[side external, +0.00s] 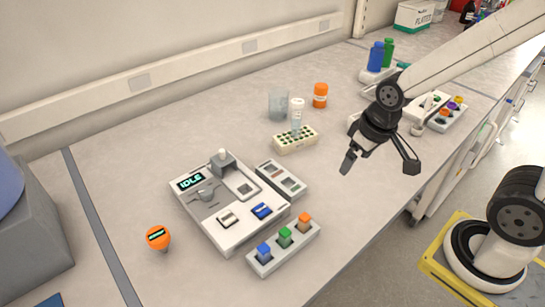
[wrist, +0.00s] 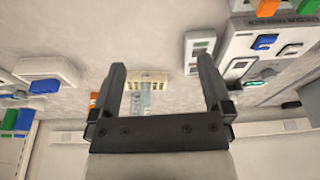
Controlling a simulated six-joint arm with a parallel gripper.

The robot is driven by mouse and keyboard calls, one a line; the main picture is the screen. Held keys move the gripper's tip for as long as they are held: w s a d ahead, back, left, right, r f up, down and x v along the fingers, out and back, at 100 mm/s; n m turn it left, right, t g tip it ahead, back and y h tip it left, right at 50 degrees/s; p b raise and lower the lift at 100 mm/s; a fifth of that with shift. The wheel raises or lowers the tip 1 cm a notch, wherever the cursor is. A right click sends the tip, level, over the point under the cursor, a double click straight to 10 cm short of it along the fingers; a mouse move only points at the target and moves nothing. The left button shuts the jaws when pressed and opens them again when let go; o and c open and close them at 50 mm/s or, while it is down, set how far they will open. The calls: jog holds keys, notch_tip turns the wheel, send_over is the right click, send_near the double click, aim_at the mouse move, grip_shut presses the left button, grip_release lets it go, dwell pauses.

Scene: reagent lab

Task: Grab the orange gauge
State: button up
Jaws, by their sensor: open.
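The orange gauge (side external: 158,237) is a small round orange head with a dark display. It stands on the bench at the front left in the side view, left of the white device with the IDLE screen (side external: 228,203). I cannot make it out in the wrist view. My gripper (side external: 380,165) is open and empty, above the bench on the right side, far from the gauge. Its two fingers also show in the wrist view (wrist: 162,66), spread apart, with the beige tube rack (wrist: 148,78) seen between them.
The tube rack (side external: 295,141) with a white-capped tube, a clear beaker (side external: 278,104) and an orange jar (side external: 320,95) stand mid-bench. A holder (side external: 284,250) with blue, green and orange blocks lies in front of the device. A grey block (side external: 35,235) stands far left.

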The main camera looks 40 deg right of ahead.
jog(key=v, duration=0.2)
jog(key=m+y, duration=1.3)
jog(key=m, duration=0.7)
send_over(161, 232)
jog(key=s+d, duration=0.1)
jog(key=d, duration=0.4)
jog(key=shift+m, duration=0.4)
notch_tip(161, 232, down, 8)
jog(key=shift+a+r, duration=0.1)
jog(key=shift+a, duration=0.05)
jog(key=shift+f, duration=0.6)
jog(key=shift+x, duration=1.3)
jog(key=shift+x, duration=2.55)
jog(key=shift+a+r, duration=0.1)
jog(key=shift+r, duration=0.05)
